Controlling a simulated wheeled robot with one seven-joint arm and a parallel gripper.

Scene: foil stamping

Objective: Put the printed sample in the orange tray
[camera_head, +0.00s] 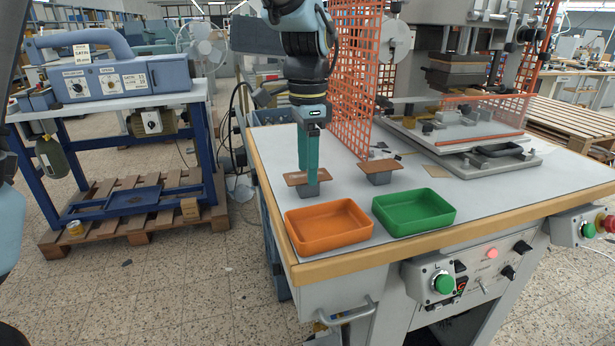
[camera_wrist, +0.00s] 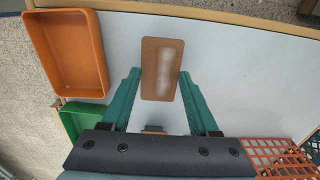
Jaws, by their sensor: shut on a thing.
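The printed sample (camera_wrist: 161,85) is a brown rectangular card with a pale, blurred print in its middle. In the wrist view it lies between the teal fingers of my gripper (camera_wrist: 160,74), which are shut on its two long edges. In the head view my gripper (camera_head: 309,168) points straight down at the sample (camera_head: 294,179), which is at the grey block (camera_head: 308,189); I cannot tell whether it still touches the block. The orange tray (camera_head: 328,226) is empty and stands just in front of it, near the table's front edge. The tray also shows in the wrist view (camera_wrist: 95,50) at upper left.
An empty green tray (camera_head: 414,211) stands right of the orange one. A second brown card (camera_head: 382,165) rests on another grey block behind it. An orange mesh guard (camera_head: 356,80) and the press (camera_head: 470,120) stand behind. The table (camera_head: 270,160) has a wooden edge.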

